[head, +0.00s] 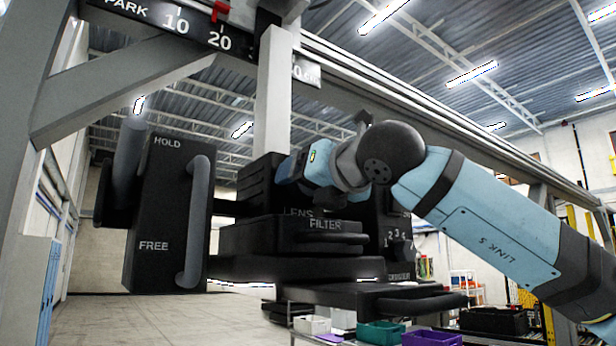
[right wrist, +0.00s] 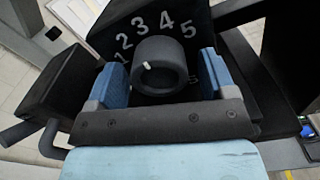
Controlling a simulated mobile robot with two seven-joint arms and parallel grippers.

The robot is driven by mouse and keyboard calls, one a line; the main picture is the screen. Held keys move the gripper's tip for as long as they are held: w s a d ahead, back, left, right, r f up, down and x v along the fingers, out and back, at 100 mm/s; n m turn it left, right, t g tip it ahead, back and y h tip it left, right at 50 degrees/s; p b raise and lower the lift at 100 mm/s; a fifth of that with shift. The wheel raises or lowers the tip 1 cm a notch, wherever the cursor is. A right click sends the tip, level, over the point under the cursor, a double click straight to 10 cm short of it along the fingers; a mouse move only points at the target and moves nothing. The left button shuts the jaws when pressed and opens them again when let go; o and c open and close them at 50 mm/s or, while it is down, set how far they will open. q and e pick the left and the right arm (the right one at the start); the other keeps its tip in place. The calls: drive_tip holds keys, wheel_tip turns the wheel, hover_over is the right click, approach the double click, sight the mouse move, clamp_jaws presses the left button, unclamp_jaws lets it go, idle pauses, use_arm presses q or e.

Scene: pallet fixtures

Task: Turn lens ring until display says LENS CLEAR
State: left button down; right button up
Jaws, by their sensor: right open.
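The black lens ring (right wrist: 160,66) shows in the right wrist view as a round hollow knob with a short white mark on its left side. Numerals 1 to 5 arc over it, and a partly hidden numeral is at lower right. My right gripper (right wrist: 161,80) is open, with one blue finger on each side of the ring; whether they touch it I cannot tell. In the head view my right gripper (head: 300,168) is at the upper part of the black camera unit (head: 262,185), and I cannot make out the ring there. No display text is readable. My left gripper is not in view.
A black block (head: 160,215) marked HOLD and FREE, with a handle (head: 196,220), stands left of the unit. A FILTER drawer (head: 285,238) sits below the gripper. Bins, one green (head: 380,333) and one purple (head: 432,338), stand low at right. Overhead is a scaled beam (head: 345,78).

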drive_tip(key=shift+a, duration=0.1)
drive_tip(key=shift+c, duration=0.4)
drive_tip(key=c, duration=0.8)
drive_tip(key=shift+f+n+b, duration=0.2)
drive_tip(key=shift+n+b, duration=0.2)
drive_tip(key=shift+b, duration=0.3)
drive_tip(key=shift+c, duration=0.2)
drive_tip(key=shift+n+b, duration=0.9)
drive_tip(key=shift+b, duration=0.2)
drive_tip(key=shift+r+n+b, duration=0.15)
drive_tip(key=shift+n+b, duration=0.85)
drive_tip(key=shift+n, duration=0.6)
drive_tip(key=o, duration=0.9)
drive_tip(key=shift+w, duration=0.1)
